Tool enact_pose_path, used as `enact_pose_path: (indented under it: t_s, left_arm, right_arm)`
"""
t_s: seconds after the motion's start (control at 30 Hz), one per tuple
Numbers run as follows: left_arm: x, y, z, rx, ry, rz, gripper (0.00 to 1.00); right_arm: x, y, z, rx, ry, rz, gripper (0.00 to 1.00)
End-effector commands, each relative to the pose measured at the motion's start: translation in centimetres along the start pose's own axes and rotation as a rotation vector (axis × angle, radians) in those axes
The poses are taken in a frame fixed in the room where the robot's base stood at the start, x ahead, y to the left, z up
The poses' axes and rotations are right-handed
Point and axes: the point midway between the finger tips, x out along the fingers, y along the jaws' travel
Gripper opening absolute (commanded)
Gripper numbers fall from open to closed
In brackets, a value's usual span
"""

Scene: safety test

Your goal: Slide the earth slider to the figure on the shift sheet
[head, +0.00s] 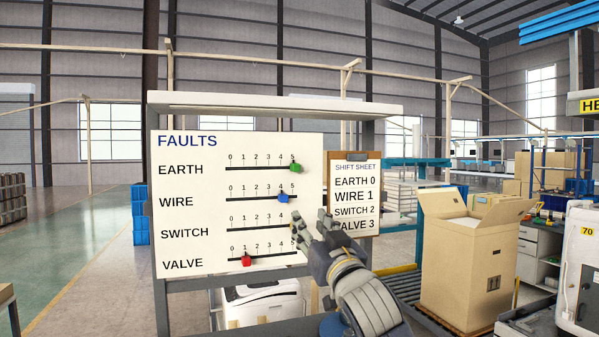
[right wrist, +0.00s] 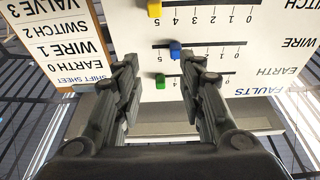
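A white FAULTS board (head: 190,215) carries sliders on scales from 0 to 5. The green earth slider (head: 295,168) stands at 5; it also shows in the right wrist view (right wrist: 160,81). The shift sheet (head: 354,170) on a clipboard reads EARTH 0, WIRE 1, SWITCH 2, VALVE 3. My right gripper (head: 311,226) is in front of the board's lower right, over the switch scale's right end. In the right wrist view its fingers (right wrist: 158,60) are apart with nothing gripped, and the green slider shows between them. My left gripper is not in view.
The blue wire slider (head: 283,197) stands near 4 and the red valve slider (head: 246,260) just past 1. The yellow switch slider (right wrist: 154,8) is near 5, hidden in the head view. A cardboard box (head: 462,260) stands on the right.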

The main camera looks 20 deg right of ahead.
Motion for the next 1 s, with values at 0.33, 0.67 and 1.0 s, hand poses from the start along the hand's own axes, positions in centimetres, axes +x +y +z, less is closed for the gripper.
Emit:
enact_pose_path:
  t_s: [0.33, 0.67, 1.0]
  left_arm:
    - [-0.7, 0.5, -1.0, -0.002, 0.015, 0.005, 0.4]
    - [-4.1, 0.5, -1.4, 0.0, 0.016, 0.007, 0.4]
    - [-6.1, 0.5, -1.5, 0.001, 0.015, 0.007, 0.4]
  right_arm:
    - [2.0, 0.5, -6.7, 0.01, 0.117, -0.005, 0.37]
    - [7.4, 0.5, -7.6, 0.009, 0.114, -0.003, 0.37]
    - [11.3, 0.4, -7.7, 0.01, 0.115, -0.004, 0.37]
